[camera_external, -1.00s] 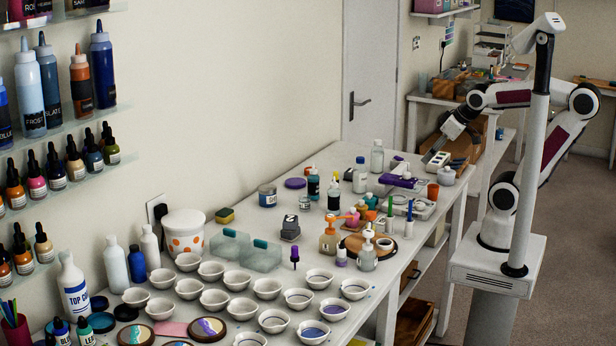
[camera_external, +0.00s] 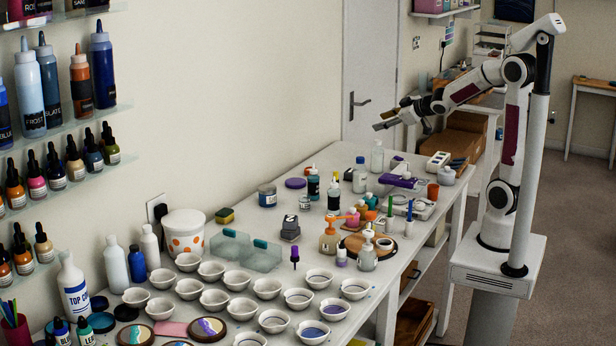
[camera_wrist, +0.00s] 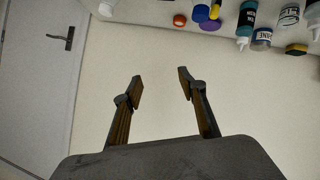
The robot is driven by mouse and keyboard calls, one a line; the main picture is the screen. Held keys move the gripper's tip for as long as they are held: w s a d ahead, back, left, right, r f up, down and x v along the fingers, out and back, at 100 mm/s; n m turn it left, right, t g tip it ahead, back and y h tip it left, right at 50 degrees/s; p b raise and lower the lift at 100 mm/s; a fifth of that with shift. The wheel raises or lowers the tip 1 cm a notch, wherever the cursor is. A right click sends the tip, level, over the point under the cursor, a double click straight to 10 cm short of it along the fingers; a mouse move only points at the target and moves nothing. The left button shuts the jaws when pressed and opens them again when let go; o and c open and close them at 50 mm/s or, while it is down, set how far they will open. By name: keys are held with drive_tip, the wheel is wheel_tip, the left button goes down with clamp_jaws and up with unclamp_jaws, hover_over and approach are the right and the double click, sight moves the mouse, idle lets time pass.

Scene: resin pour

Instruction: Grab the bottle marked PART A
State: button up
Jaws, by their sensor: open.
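No label reading PART A is legible in either view, so I cannot tell which bottle it is. An amber pump bottle (camera_external: 328,240) and a clear pump bottle (camera_external: 367,253) stand upright near the table's right edge. A clear white-capped bottle (camera_external: 377,157) stands at the far end of the table. My gripper (camera_external: 383,115) is open and empty, raised above the far end of the table and apart from every bottle. In the wrist view my gripper (camera_wrist: 160,76) has its fingers spread, with only plain wall between them.
The long table (camera_external: 330,170) is crowded with rows of white cups (camera_external: 267,287), small bottles and a white tub (camera_external: 183,240). Its far back corner has some bare room. Shelves (camera_external: 75,185) of color bottles hang on the left wall. A door (camera_external: 370,90) stands beyond the table.

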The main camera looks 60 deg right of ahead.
drive_tip(key=w+d+f+n+t+y, duration=0.2)
drive_tip(key=w+d+f+n+y, duration=0.15)
drive_tip(key=w+f+y, duration=0.3)
drive_tip(key=s+f+y, duration=0.2)
drive_tip(key=s+a+f+n+y, duration=0.1)
drive_tip(key=s+f+y, duration=0.1)
drive_tip(key=f+y, duration=0.1)
drive_tip(key=s+f+n+y, duration=0.1)
drive_tip(key=s+f+y, duration=0.2)
drive_tip(key=shift+a+f, duration=0.1)
drive_tip(key=shift+a, duration=0.3)
drive_tip(key=shift+w+a, duration=0.1)
drive_tip(key=shift+x, duration=1.2)
